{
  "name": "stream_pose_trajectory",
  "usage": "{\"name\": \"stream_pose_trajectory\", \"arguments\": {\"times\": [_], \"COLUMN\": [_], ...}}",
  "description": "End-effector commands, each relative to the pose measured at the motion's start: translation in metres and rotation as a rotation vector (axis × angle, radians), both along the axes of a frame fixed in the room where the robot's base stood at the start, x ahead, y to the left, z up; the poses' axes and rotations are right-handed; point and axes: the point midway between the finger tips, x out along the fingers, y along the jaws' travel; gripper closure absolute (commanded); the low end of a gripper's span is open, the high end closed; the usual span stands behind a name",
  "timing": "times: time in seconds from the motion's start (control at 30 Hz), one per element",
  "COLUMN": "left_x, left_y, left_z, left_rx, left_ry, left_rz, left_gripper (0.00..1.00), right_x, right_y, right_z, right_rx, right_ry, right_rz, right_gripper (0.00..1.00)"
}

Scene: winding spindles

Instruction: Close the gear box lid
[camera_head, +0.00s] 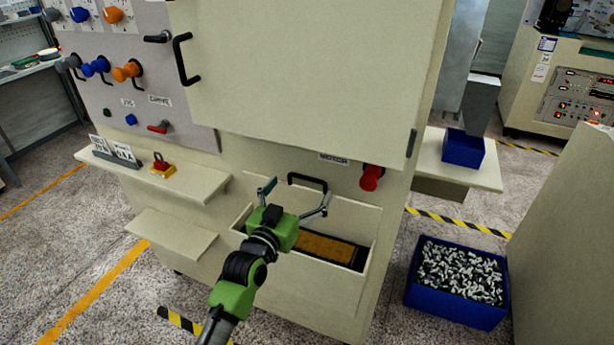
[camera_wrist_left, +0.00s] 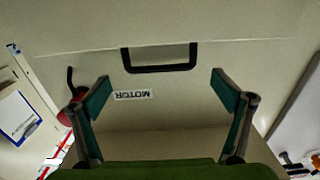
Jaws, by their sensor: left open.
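The gear box (camera_head: 300,268) is a cream open-topped bin low on the machine front, with a brown-orange and black interior. Its lid (camera_head: 352,216) appears to stand raised against the machine behind the opening. A black handle (camera_head: 307,182) sits at the lid's top edge; it also shows in the left wrist view (camera_wrist_left: 158,68). My left gripper (camera_head: 297,196) is open and empty, its fingers spread to either side of the handle. In the left wrist view the handle lies between and beyond the fingertips (camera_wrist_left: 161,82), apparently untouched. My right gripper is out of view.
A red knob (camera_head: 371,178) sticks out right of the MOTOR label (camera_head: 333,157). Two small shelves (camera_head: 172,237) project at the left. A blue crate of metal parts (camera_head: 415,292) stands on the floor at the right, below a side table (camera_head: 488,176) with a blue bin.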

Motion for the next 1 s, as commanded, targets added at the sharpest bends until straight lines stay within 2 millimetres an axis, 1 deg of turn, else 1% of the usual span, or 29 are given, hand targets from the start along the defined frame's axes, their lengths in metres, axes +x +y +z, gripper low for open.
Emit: {"name": "stream_pose_trajectory", "arguments": {"times": [0.03, 0.1, 0.3, 0.5, 0.73, 0.77, 0.8, 0.87, 0.9, 0.97, 1.0], "left_x": [0.009, 0.019, 0.039, 0.046, 0.046, 0.046, 0.046, 0.046, 0.046, 0.046, 0.046], "left_y": [-0.003, -0.006, -0.013, -0.015, -0.015, -0.015, -0.015, -0.015, -0.015, -0.015, -0.015], "left_z": [0.002, 0.002, 0.0, 0.0, -0.001, -0.001, -0.001, -0.001, -0.001, -0.001, -0.001], "left_rx": [0.0, 0.0, 0.001, 0.001, 0.0, 0.0, 0.001, 0.0, 0.0, 0.0, 0.0], "left_ry": [0.0, 0.0, 0.0, 0.001, 0.001, 0.001, 0.001, 0.001, 0.001, 0.001, 0.001], "left_rz": [0.0, 0.0, -0.001, -0.001, -0.001, -0.001, -0.001, -0.001, -0.001, -0.001, -0.001], "left_gripper": [0.07, 0.07, 0.07, 0.07, 0.07, 0.09, 0.2, 0.35, 0.46, 0.61, 0.62], "right_x": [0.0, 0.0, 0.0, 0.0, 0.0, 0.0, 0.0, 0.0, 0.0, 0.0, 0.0], "right_y": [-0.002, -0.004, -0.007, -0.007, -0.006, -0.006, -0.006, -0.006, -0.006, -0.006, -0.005], "right_z": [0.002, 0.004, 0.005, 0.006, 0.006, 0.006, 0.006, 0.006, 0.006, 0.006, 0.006], "right_rx": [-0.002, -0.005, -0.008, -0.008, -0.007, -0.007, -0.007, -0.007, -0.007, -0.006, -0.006], "right_ry": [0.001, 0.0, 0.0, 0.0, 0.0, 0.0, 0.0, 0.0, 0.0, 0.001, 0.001], "right_rz": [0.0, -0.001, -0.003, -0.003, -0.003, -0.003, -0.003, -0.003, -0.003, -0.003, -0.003], "right_gripper": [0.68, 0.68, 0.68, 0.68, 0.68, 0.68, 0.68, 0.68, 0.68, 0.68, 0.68]}}
